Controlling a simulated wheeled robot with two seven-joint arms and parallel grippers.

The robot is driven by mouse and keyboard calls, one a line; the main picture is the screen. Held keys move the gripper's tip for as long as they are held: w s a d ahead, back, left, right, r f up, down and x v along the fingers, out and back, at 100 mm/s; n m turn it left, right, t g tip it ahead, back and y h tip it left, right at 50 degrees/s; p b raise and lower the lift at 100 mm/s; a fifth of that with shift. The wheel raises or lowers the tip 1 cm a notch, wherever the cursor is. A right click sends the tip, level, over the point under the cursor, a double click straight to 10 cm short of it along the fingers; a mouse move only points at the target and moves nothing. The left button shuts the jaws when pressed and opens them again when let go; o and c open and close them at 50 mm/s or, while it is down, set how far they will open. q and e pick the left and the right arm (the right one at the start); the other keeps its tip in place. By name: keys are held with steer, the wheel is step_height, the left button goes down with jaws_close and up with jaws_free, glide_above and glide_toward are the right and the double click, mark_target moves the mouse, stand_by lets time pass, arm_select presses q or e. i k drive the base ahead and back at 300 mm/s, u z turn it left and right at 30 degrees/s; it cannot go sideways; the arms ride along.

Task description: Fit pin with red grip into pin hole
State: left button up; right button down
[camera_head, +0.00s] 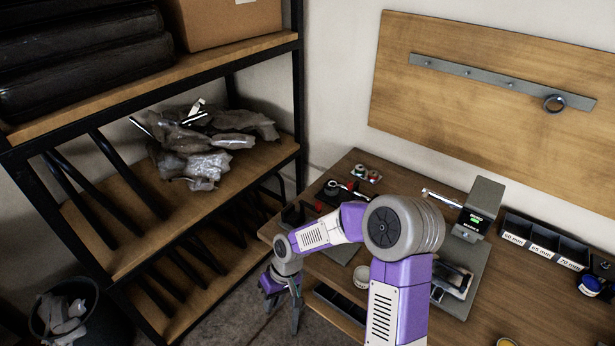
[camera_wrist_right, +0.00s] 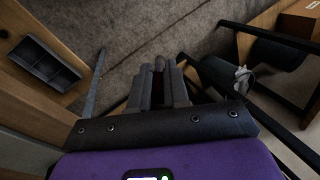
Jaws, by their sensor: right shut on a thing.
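My right gripper (camera_head: 287,300) hangs off the table's front left edge, over the floor. In the right wrist view its grey fingers (camera_wrist_right: 160,88) are close together, shut on a dark thing with a faint reddish strip between them. Too little of it shows to tell whether it is the pin with the red grip. I cannot make out a pin hole. My left gripper is out of view.
A black-framed shelf (camera_head: 150,230) stands left, with a black bin (camera_head: 90,320) below. Floor (camera_head: 272,328) shows between shelf and table.

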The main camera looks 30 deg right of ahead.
mark_target(332, 191)
steer(key=z, duration=0.6)
steer(key=i, duration=1)
steer(key=z, duration=0.65)
